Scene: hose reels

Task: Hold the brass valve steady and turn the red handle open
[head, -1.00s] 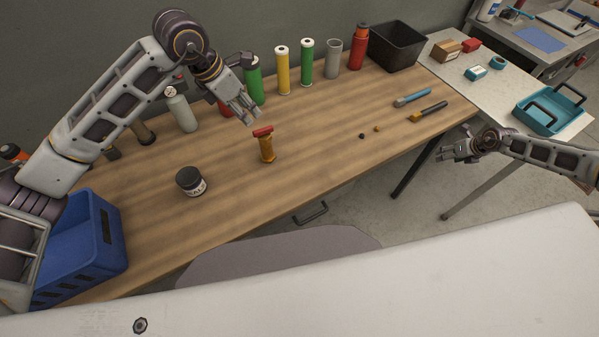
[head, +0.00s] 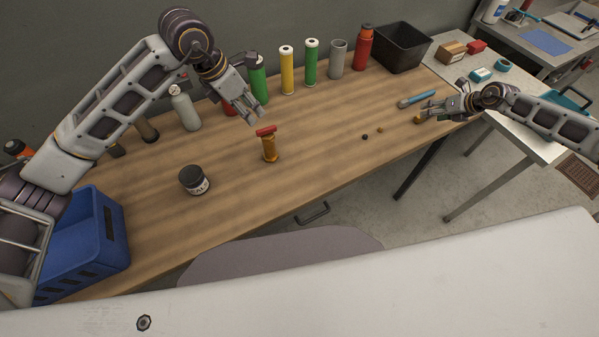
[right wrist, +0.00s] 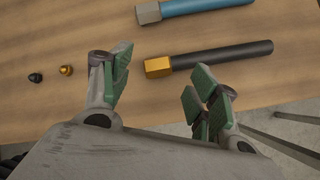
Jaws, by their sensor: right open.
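The brass valve (head: 270,148) stands upright on the wooden table, with its red handle (head: 266,131) lying across the top. My left gripper (head: 252,115) is in the air up and left of the valve in the head view, fingers apart and empty, not touching it. My right gripper (head: 433,108) is at the table's right part, well away from the valve. In the right wrist view its fingers (right wrist: 160,82) are spread and empty. The valve is not visible in that view.
Below the right gripper lie a black tool with a brass end (right wrist: 215,57) and a blue tool (right wrist: 200,9); two small caps (right wrist: 66,70) are beside them. A dark jar (head: 194,181) stands left of the valve. Several cylinders (head: 312,62) line the back; a blue crate (head: 118,238) is left.

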